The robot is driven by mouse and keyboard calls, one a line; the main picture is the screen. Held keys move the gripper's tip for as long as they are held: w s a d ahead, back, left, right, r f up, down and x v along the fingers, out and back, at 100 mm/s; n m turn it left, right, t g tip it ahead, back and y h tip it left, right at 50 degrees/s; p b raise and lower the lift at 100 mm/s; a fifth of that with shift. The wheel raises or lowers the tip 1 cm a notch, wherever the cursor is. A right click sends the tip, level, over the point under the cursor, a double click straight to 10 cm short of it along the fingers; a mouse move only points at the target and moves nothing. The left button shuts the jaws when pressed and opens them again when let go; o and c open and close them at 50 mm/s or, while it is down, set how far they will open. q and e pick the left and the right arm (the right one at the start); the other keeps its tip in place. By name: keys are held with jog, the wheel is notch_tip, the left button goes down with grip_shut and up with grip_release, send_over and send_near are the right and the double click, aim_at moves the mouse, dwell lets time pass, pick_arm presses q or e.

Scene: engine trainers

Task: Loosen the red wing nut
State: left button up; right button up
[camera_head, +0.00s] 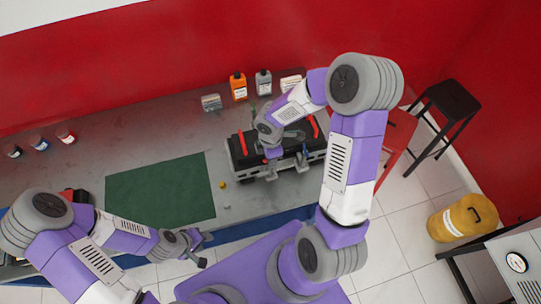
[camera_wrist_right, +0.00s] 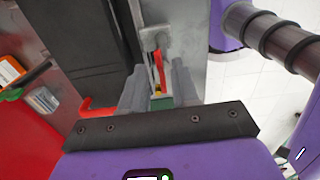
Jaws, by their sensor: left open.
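The engine trainer (camera_head: 240,160), a dark block with red bars on top, stands on the workbench. My right gripper (camera_wrist_right: 157,82) is over its front side, and my arm partly hides it in the head view. In the right wrist view its two grey fingers stand apart. A small upright red piece (camera_wrist_right: 159,68), perhaps the red wing nut, shows in the gap below a grey metal bracket (camera_wrist_right: 154,38). I cannot tell whether the fingers touch it. My left gripper (camera_head: 200,250) is open and empty near the bench's front edge, left of the engine.
A green mat (camera_head: 160,188) lies left of the engine, with a small yellow item (camera_head: 223,185) beside it. Bottles, including an orange one (camera_head: 238,87), stand behind.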

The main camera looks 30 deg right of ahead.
notch_tip(320, 180, up, 8)
jog(key=shift+f+p, duration=0.2)
jog(key=shift+p, duration=0.3)
jog(key=shift+s, duration=0.1)
dwell(0.5)
